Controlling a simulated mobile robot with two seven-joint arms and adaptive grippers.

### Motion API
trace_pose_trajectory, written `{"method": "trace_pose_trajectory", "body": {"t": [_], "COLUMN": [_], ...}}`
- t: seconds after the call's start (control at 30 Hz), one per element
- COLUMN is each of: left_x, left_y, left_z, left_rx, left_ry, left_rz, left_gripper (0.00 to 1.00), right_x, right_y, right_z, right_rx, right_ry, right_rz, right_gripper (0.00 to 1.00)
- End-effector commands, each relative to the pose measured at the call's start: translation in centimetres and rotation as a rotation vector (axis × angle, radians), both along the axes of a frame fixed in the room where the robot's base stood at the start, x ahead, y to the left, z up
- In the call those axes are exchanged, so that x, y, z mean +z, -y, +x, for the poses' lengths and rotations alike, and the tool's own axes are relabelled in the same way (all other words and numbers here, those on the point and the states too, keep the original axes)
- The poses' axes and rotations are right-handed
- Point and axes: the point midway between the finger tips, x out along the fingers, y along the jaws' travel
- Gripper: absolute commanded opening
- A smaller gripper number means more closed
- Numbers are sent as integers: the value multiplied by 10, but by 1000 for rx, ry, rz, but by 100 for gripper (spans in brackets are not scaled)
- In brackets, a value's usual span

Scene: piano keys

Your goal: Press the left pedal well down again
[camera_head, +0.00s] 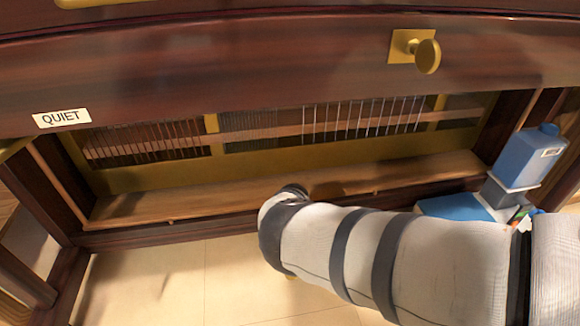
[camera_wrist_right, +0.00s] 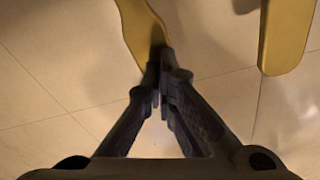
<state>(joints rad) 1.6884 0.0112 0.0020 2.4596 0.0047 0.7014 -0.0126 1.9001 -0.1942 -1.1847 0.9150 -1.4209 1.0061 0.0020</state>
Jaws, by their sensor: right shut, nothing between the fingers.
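Two gold pedals show in the right wrist view. The left one (camera_wrist_right: 141,28) enters from the top, and its rounded front end is partly covered by my fingertips. The other pedal (camera_wrist_right: 285,38) is at the right, apart from my fingers. My right gripper (camera_wrist_right: 164,75) is shut and empty, its tips at or just over the left pedal's front end; I cannot tell whether they touch it or how far down it is. In the head view my right arm hides the gripper and most of the pedals. My left gripper is not in view.
The dark wooden piano front with a QUIET label (camera_head: 62,118) and a brass knob (camera_head: 427,56) is above the open string bay. A wooden ledge (camera_head: 160,207) runs below it. A blue container (camera_head: 530,155) is at the right. The tiled floor (camera_head: 170,285) is clear at left.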

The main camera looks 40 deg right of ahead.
Motion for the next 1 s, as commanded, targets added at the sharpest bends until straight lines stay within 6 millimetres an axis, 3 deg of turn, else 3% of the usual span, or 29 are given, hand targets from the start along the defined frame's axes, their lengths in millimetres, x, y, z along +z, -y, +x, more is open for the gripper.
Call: {"method": "trace_pose_trajectory", "body": {"t": [0.03, 0.27, 0.5, 0.77, 0.87, 1.0], "left_x": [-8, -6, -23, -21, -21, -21], "left_y": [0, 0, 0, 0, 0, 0], "left_z": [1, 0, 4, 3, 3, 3], "left_rx": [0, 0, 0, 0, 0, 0], "left_ry": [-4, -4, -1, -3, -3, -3], "left_rz": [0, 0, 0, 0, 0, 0], "left_gripper": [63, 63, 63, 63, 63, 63], "right_x": [-12, -8, 2, 4, 14, 45], "right_y": [0, 1, 23, 22, 23, 26], "right_z": [-1, 1, 20, 19, 20, 23], "right_rx": [0, 0, -1, 0, -1, -1], "right_ry": [-3, -2, 3, 0, 0, 3], "right_rz": [1, 2, 0, 1, 1, 0], "right_gripper": [0, 0, 0, 0, 0, 0]}}
